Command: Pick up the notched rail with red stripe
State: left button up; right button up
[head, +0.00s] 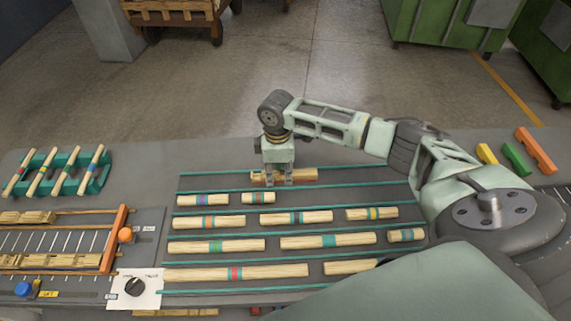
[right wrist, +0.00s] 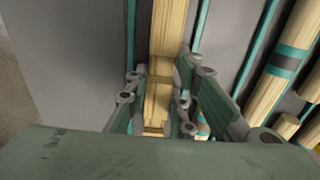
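A pale wooden rail (head: 302,174) lies in the farthest lane of the rack, under my right gripper. A reddish mark shows on it beside the fingers; most of its middle is hidden. My right gripper (head: 278,183) points down over it. In the right wrist view the rail (right wrist: 159,95) runs between the two fingers (right wrist: 160,100), with a notch-like step in its surface. The fingers stand close on both sides, seemingly not clamped. Another, longer rail with a red stripe (head: 270,271) lies in the nearest lane. My left gripper is not in view.
A teal rack (head: 74,186) with rails stands at left. Coloured blocks (head: 516,159) lie at right.

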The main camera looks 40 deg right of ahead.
aim_at(280, 176)
jog(key=shift+r, duration=0.15)
grip_shut()
jog(key=shift+r, duration=0.25)
jog(key=r, duration=0.1)
jog(key=r+b, duration=0.1)
jog(key=r, duration=0.1)
jog(key=shift+s+a+r, duration=0.1)
jog(key=shift+s+r, duration=0.2)
jog(key=shift+s, duration=0.05)
jog(key=s+a+r+b, duration=0.25)
jog(key=s+r, duration=0.45)
jog(key=s, duration=0.4)
jog(key=s+a+r+m, duration=0.3)
jog(key=a+r+m, duration=0.2)
jog(key=a+m, duration=0.4)
jog(key=shift+s+a+m+p, duration=0.35)
jog(key=shift+s+m, duration=0.05)
jog(key=shift+m, duration=1)
